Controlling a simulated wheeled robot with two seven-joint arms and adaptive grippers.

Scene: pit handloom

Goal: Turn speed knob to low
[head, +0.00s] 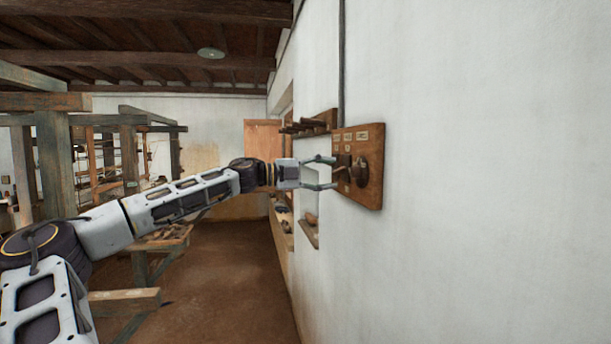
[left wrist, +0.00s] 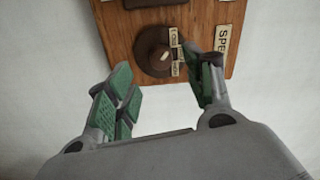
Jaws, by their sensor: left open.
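A wooden switch board (head: 374,140) with dark controls and small pale labels is fixed to the white wall. A dark round knob (left wrist: 150,48) shows on this board in the left wrist view, with small pale tags beside it. A label on the board (left wrist: 222,40) reads "SPE", the rest cut off. In the left wrist view the open gripper (left wrist: 165,82) has green-padded fingers on either side of and just short of the knob. Whether a finger touches the board is unclear. My right gripper is out of view.
A conduit (head: 341,60) runs down the wall to the board. A wooden rack with pegs (head: 315,124) and wall niches lie behind my gripper. Wooden loom frames (head: 55,160) stand at the left. The brown floor between is open.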

